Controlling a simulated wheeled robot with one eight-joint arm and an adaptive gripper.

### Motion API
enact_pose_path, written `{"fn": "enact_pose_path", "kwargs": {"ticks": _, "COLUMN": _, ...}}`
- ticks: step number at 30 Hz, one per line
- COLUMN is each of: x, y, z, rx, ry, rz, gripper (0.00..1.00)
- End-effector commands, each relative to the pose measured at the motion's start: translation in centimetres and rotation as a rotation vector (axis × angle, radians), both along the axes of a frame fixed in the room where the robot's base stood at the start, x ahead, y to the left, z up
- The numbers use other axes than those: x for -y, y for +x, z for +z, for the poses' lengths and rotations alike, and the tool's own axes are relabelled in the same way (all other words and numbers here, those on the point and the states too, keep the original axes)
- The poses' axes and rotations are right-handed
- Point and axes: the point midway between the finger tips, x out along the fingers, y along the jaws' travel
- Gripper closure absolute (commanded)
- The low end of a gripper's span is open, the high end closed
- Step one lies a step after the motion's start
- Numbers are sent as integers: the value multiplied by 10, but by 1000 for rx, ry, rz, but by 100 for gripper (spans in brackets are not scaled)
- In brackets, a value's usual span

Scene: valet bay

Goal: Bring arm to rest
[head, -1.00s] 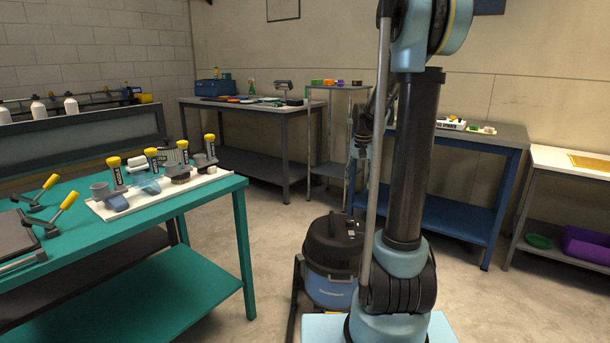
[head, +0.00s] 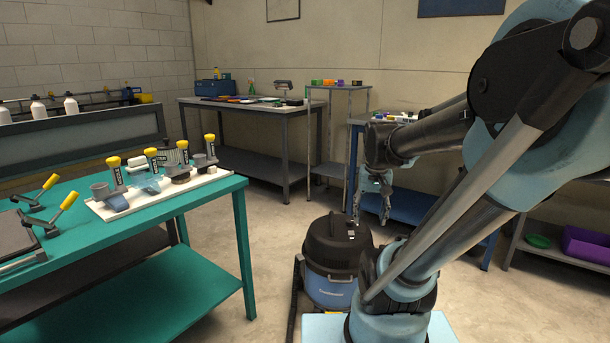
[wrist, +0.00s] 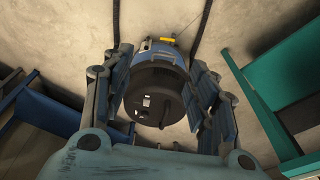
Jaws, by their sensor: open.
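My gripper (head: 370,218) hangs from my bent arm on the right side of the head view, pointing down. In the wrist view my gripper (wrist: 165,85) has its two fingers wide apart, with nothing held between them. Below and beyond the fingers is the black and blue vacuum cleaner (head: 331,262), standing on the floor. Its dark lid also shows between the fingers in the wrist view (wrist: 155,92). The gripper looks clear above the vacuum, though the exact gap is hard to tell.
A teal bench (head: 215,191) with a white tool rack stands at the left. A grey workbench (head: 282,108) stands at the back, beside a small shelf stand (head: 340,87). A blue bench (head: 412,208) is behind my arm. Bare floor (head: 262,225) lies between the teal bench and the vacuum.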

Motion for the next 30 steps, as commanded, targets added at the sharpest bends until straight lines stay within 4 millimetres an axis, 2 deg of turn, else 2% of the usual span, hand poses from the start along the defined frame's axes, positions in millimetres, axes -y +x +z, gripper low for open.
{"fn": "enact_pose_path", "kwargs": {"ticks": 1, "x": 0, "y": -12, "z": -6, "rx": 3, "ry": -2, "rz": 13, "gripper": 47}}
{"fn": "enact_pose_path", "kwargs": {"ticks": 6, "x": -1, "y": -47, "z": -27, "rx": 17, "ry": -10, "rz": 62, "gripper": 47}}
{"fn": "enact_pose_path", "kwargs": {"ticks": 12, "x": -2, "y": -78, "z": -52, "rx": 30, "ry": -18, "rz": 112, "gripper": 47}}
{"fn": "enact_pose_path", "kwargs": {"ticks": 18, "x": -2, "y": -91, "z": -65, "rx": 37, "ry": -23, "rz": 138, "gripper": 47}}
{"fn": "enact_pose_path", "kwargs": {"ticks": 30, "x": -2, "y": -93, "z": -66, "rx": 38, "ry": -24, "rz": 141, "gripper": 47}}
